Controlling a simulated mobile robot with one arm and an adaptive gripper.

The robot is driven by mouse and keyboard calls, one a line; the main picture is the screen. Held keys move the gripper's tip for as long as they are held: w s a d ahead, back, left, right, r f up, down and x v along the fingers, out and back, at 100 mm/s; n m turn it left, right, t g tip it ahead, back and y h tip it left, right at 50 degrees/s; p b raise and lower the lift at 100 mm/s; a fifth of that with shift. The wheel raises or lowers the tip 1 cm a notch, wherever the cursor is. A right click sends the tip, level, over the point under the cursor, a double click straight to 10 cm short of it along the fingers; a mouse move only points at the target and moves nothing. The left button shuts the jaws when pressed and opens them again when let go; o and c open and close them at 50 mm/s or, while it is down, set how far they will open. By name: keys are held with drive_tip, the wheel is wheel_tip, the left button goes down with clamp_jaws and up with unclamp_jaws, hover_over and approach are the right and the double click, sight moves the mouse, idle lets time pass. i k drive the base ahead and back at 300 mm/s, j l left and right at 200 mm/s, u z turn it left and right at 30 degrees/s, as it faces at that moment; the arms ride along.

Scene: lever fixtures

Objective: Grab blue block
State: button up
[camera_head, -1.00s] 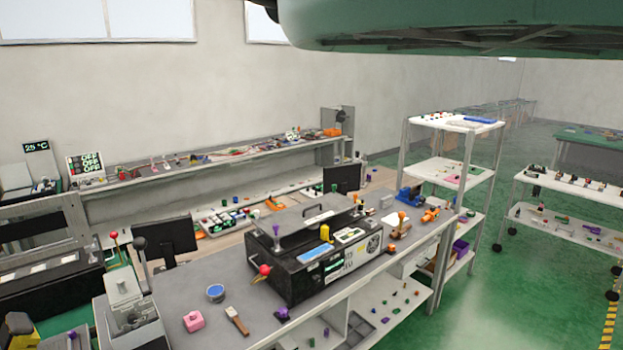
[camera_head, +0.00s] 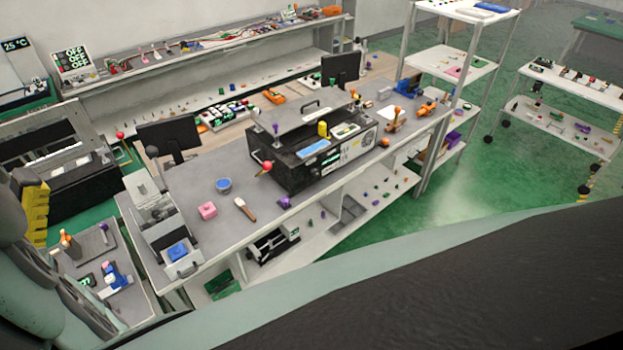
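A small blue block (camera_head: 178,252) sits at the near left end of the long grey workbench (camera_head: 196,222), in or on the front part of a grey box-like fixture (camera_head: 155,210). Another blue piece (camera_head: 408,88) stands at the bench's far end, beside orange pieces. I cannot tell which of these is the block named. My gripper is not in view. Pale green and dark parts of my own body fill the left edge and the lower right.
A black machine (camera_head: 290,170) with a grey lid stands mid-bench. A blue round container (camera_head: 223,185), a pink block (camera_head: 207,210) and a brush (camera_head: 244,208) lie on the bench. White shelves (camera_head: 450,62) stand at the far right. Green floor (camera_head: 440,195) is clear right of the bench.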

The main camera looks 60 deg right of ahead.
sight(174, 258)
drive_tip(key=i+j+z, duration=0.25)
drive_tip(key=z, duration=0.15)
drive_tip(key=i+j+z, duration=0.15)
drive_tip(key=j+z, duration=0.2)
drive_tip(key=i+j+z, duration=0.15)
drive_tip(key=j+z, duration=0.25)
drive_tip(key=i+l, duration=0.1)
drive_tip(key=i, duration=0.4)
